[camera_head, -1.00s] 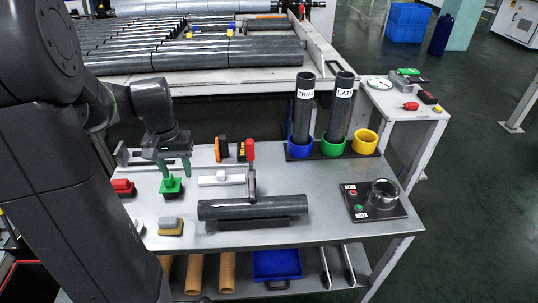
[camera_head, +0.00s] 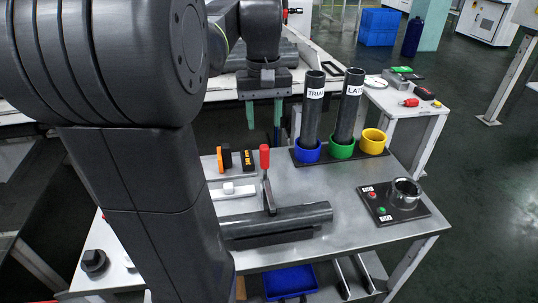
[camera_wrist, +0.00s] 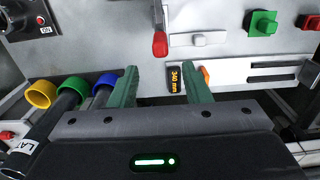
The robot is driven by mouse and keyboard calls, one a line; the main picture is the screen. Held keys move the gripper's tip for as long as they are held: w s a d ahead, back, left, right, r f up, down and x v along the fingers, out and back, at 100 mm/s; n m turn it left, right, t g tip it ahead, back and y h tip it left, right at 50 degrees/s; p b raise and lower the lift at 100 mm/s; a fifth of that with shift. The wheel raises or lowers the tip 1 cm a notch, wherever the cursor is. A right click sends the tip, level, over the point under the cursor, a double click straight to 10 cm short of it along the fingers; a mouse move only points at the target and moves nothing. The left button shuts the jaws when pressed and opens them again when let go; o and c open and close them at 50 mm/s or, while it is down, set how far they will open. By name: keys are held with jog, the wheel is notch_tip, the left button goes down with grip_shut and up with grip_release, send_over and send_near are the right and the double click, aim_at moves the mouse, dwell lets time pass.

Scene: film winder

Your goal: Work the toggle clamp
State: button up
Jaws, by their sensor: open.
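The toggle clamp has an upright red handle (camera_head: 265,157) on a dark metal arm (camera_head: 269,195) and stands at the dark roll (camera_head: 285,220) on the bench. In the wrist view the red handle (camera_wrist: 160,43) lies just beyond the gap between my fingertips. My gripper (camera_head: 264,116) has green fingers that are spread and empty. It hangs higher than the handle, toward the back of the bench, apart from it. In the wrist view my gripper (camera_wrist: 158,70) is also open. My arm hides the left part of the bench and the roll's left end.
Two tall dark tubes stand in a blue cup (camera_head: 307,151) and a green cup (camera_head: 341,149), right of my gripper; a yellow cup (camera_head: 373,143) is beside them. A button panel (camera_head: 393,202) sits at right. A white block (camera_head: 232,190) lies left of the clamp.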

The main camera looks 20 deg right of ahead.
aim_at(264, 146)
notch_tip(264, 146, down, 11)
jog(key=shift+f+b, duration=0.1)
jog(key=shift+b, duration=0.2)
grip_shut()
